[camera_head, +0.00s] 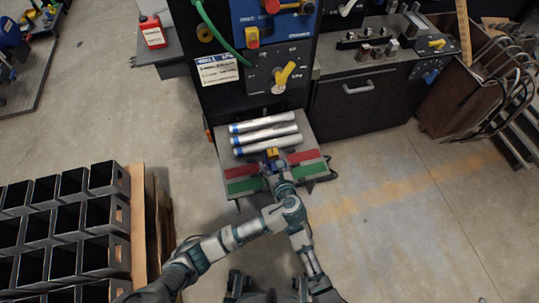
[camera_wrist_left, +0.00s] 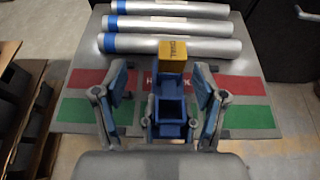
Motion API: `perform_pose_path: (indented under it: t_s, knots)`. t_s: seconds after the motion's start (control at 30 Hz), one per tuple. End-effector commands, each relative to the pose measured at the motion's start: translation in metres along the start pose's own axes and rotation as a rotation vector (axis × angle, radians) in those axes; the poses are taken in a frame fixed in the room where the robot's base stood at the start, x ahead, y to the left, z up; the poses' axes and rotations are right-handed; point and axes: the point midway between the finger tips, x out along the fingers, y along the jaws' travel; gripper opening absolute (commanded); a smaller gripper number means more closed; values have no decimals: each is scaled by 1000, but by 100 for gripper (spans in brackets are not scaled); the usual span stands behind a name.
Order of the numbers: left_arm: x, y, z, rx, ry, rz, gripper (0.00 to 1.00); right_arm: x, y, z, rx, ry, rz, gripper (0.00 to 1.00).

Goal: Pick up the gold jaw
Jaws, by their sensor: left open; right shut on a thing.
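The gold jaw (camera_wrist_left: 173,54), a small yellow-gold block with dark lettering, sits at the far end of a blue part (camera_wrist_left: 170,118) with square openings. In the head view the gold jaw (camera_head: 272,153) is small, near the middle of the grey work table. My left gripper (camera_wrist_left: 162,100) is open, its two fingers apart on either side of the blue part. The gold jaw lies beyond the fingertips, not between the pads. In the head view my left gripper (camera_head: 281,181) is at the table's front edge. My right gripper cannot be made out; my arms overlap there.
Three silver tubes (camera_wrist_left: 180,8) with blue bands lie behind the gold jaw. Red (camera_wrist_left: 235,86) and green (camera_wrist_left: 248,117) patches mark the table on both sides. A black machine (camera_head: 278,75) stands behind.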

Motion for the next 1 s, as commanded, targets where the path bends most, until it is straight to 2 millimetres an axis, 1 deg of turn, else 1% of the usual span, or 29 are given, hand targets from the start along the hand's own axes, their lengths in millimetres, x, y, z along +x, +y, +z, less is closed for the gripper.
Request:
perform_pose_path:
  t_s: [0.03, 0.1, 0.33, 0.5, 0.6, 0.7, 0.9, 0.97, 1.0]
  knots:
    - [10, 0, 0, 1, -1, 3, 71, 0, 0, 0, 0, -1, -1, 4]
    - [20, -1, 0, 1, 0, 2, 71, 0, 0, 0, 1, 0, -1, 4]
    - [40, -4, -2, 0, 0, 2, 71, -1, 2, 1, 2, 0, -1, 4]
    - [67, -8, -7, 0, 2, 2, 71, -1, 2, 1, 2, 0, -1, 4]
    - [79, -7, -7, -2, 1, 1, 71, -1, 1, 1, 2, 0, -1, 4]
    - [85, -7, -7, -2, 2, 0, 71, -1, 1, 0, 2, 0, -1, 4]
    - [85, -6, -7, -3, 2, 0, 71, -1, 1, 0, 2, 0, -1, 4]
    - [85, -7, -7, -3, 2, 0, 56, -1, 1, 0, 2, 0, -1, 4]
    - [85, -7, -7, -3, 2, 0, 46, -1, 1, 0, 2, 0, -1, 4]
